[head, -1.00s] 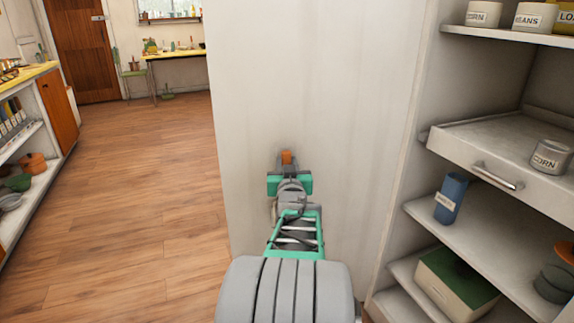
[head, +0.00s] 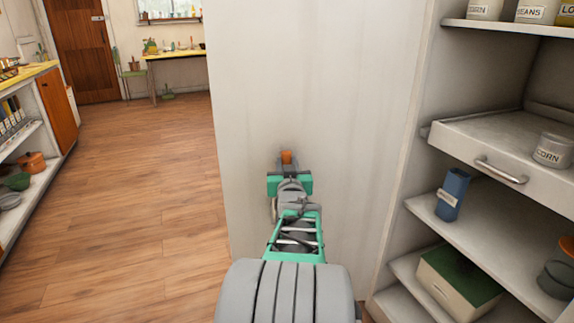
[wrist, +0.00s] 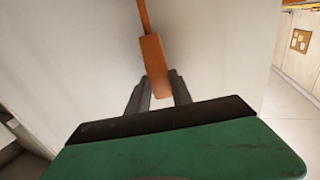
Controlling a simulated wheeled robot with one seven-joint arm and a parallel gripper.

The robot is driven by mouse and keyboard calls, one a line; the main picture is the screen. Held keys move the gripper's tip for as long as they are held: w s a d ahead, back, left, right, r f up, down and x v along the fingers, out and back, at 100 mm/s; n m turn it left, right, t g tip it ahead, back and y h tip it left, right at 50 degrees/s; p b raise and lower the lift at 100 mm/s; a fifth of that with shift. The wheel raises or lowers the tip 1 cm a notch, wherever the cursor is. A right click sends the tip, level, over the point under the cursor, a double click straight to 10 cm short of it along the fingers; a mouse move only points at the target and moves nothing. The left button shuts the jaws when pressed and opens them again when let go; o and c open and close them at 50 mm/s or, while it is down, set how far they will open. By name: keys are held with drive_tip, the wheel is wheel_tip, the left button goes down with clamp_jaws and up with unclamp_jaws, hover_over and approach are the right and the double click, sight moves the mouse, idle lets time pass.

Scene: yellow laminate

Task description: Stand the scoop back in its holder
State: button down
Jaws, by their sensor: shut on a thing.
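The scoop (wrist: 155,66) shows as an orange handle with a thin orange shaft running up out of the wrist view; its bowl is out of that view. In the head view only a small orange part of it (head: 287,157) shows above my gripper. My gripper (wrist: 158,90) is shut on the handle, with a dark finger on each side. In the head view my gripper (head: 288,168) is in front of the pale side panel. A blue upright open-topped box with a white label (head: 453,194), which looks like the holder, stands on the middle shelf at right, apart from my gripper.
The pale panel (head: 320,75) fills the middle, close to my arm. The shelf unit at right has a drawer (head: 480,158) with a CORN tin (head: 553,149) above and a green-topped box (head: 460,280) below. Open wooden floor (head: 140,200) lies at left.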

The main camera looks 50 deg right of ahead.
drive_tip(key=shift+f+b, duration=0.5)
drive_tip(key=shift+f, duration=0.1)
drive_tip(key=c, duration=1.8)
unclamp_jaws()
drive_tip(key=o, duration=0.3)
drive_tip(key=shift+o, duration=0.5)
drive_tip(key=o, duration=0.5)
drive_tip(key=shift+c, duration=0.8)
